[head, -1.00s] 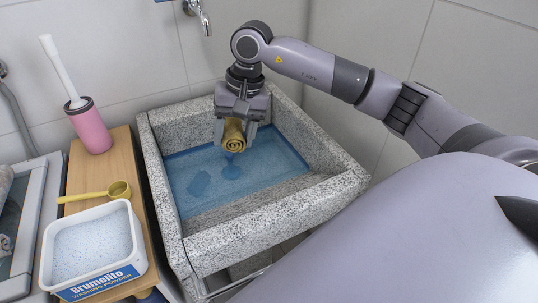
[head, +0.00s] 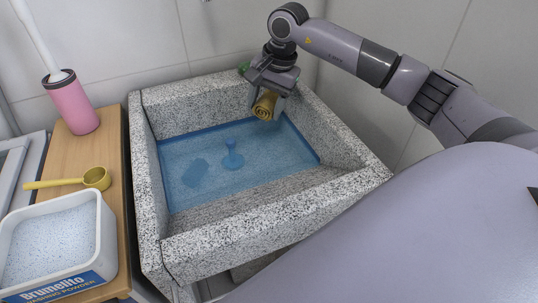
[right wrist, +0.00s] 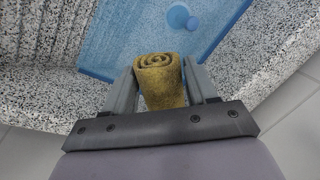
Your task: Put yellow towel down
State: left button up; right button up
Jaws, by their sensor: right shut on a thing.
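The yellow towel (head: 266,105) is rolled up, with its spiral end facing the head camera. My right gripper (head: 268,97) is shut on it and holds it over the back right part of the stone sink (head: 270,222). In the right wrist view the towel (right wrist: 161,80) sits between both fingers of the right gripper (right wrist: 163,88). Blue water (head: 230,165) lies in the sink below the towel, and the two look apart. My left gripper is not in view.
A wooden board (head: 110,177) left of the sink holds a pink brush holder (head: 75,105), a yellow scoop (head: 96,178) and a white tub of washing powder (head: 104,240). A blue plunger-like thing (head: 232,157) stands in the water. A small green thing (head: 243,68) is at the sink's back rim.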

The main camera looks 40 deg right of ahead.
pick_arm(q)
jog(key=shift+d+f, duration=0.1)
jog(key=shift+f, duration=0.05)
pick_arm(e)
jog(key=s+x, duration=0.1)
jog(key=x, duration=0.4)
jog(key=s+d+x, duration=0.1)
jog(key=x, duration=0.4)
jog(key=s+d+f+x, duration=0.1)
jog(key=x, duration=0.5)
jog(key=shift+s+f, duration=0.1)
jog(key=shift+s, duration=0.05)
pick_arm(q)
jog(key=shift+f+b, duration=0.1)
jog(key=shift+b, duration=0.25)
pick_arm(e)
jog(key=shift+f, duration=0.15)
jog(key=shift+f+b, duration=0.5)
jog(key=shift+b, duration=0.1)
jog(key=o, duration=0.8)
jog(key=shift+c, duration=0.2)
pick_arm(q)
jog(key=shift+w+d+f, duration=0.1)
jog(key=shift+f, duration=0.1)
pick_arm(e)
jog(key=shift+s+f, duration=0.1)
